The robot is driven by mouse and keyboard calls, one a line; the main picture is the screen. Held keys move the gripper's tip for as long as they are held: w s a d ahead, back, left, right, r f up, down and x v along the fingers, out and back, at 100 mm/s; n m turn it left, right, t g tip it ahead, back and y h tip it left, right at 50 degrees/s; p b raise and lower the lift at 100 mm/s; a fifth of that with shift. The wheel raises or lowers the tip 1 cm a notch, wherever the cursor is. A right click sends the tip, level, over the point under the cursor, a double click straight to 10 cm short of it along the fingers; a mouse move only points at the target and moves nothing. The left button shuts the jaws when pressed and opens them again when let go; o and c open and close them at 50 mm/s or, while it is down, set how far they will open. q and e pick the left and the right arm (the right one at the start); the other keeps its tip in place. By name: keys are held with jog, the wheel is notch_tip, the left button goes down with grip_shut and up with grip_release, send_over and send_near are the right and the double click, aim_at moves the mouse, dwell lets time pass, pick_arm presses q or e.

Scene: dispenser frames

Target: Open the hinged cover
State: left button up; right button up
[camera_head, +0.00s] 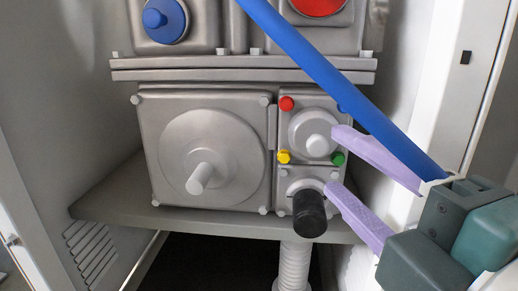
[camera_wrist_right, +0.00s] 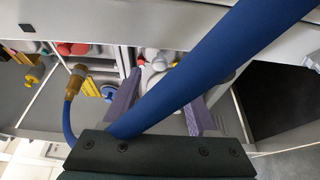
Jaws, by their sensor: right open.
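A large grey square cover (camera_head: 158,115) with a raised round disc and a light peg handle (camera_head: 199,178) is on the left of the grey unit in the head view. It lies flat against the unit and looks shut. A narrow hinge-like strip (camera_head: 273,130) runs along its right edge. My right gripper (camera_head: 331,159) comes in from the right with its two purple fingers spread and nothing visible between them. Its tips are by a small round grey knob (camera_head: 317,145) and a black cylindrical knob (camera_head: 309,213), right of the cover; contact cannot be told. My left gripper is out of view.
A thick blue bar or hose (camera_head: 330,75) crosses in front of the unit and passes close to my right gripper. Red (camera_head: 287,103), yellow (camera_head: 284,156) and green (camera_head: 338,158) buttons surround the small knob. The space before the cover is clear.

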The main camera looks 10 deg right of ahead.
aim_at(320, 149)
jog(key=shift+w+a+b, duration=0.15)
jog(key=shift+w, duration=1)
jog(key=shift+w+a+b, duration=0.1)
jog(key=shift+w+b, duration=0.05)
jog(key=shift+w, duration=0.95)
grip_shut()
jog(key=shift+f, duration=0.1)
